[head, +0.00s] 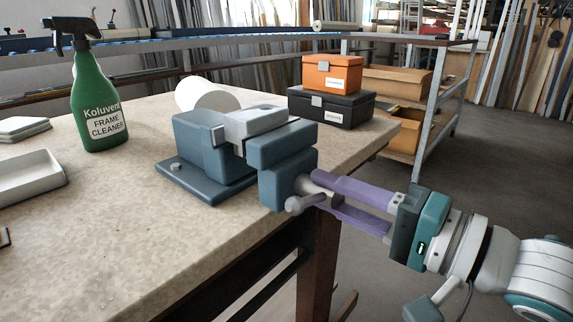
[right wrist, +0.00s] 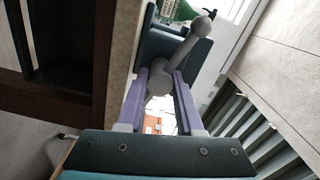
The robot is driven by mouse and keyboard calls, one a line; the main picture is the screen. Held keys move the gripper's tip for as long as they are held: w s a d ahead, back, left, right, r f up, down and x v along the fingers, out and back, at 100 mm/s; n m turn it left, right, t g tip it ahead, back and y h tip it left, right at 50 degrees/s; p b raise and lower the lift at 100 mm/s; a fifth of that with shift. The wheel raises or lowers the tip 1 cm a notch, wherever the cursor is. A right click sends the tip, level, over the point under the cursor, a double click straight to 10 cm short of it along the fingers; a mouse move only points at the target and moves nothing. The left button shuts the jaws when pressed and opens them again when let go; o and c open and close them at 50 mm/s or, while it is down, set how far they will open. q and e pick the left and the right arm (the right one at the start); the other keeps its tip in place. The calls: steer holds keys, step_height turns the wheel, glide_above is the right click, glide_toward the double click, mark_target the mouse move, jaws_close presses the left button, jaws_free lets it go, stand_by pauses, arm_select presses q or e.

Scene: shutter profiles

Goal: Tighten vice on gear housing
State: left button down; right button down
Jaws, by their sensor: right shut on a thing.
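The blue vice (head: 210,185) stands at the table's right edge. A light grey block, which looks like the gear housing (head: 258,120), sits between its jaws; I cannot tell if both jaws press on it. The vice's grey handle bar (head: 306,202) with ball ends is at its front, past the table edge. My right gripper (head: 309,190) reaches in from the right with purple fingers, shut on the handle. In the right wrist view the handle (right wrist: 188,50) runs at a slant, its hub between the fingers (right wrist: 160,76). My left gripper is not in view.
A green spray bottle (head: 93,100) stands at the left of the stone-coloured table (head: 110,230). A white roll (head: 200,92) lies behind the vice. Orange (head: 332,74) and black (head: 330,108) toolboxes are stacked at the back right. A pale tray (head: 30,182) is at the left edge.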

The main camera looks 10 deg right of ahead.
steer(key=m, duration=0.3)
steer(key=shift+m, duration=0.4)
stand_by(0.4)
steer(key=shift+a, duration=0.1)
stand_by(0.5)
steer(key=c, duration=0.6)
jaws_free()
steer(key=shift+s, duration=0.1)
steer(key=p+v, duration=0.1)
steer(key=v, duration=0.9)
steer(key=shift+p, duration=0.3)
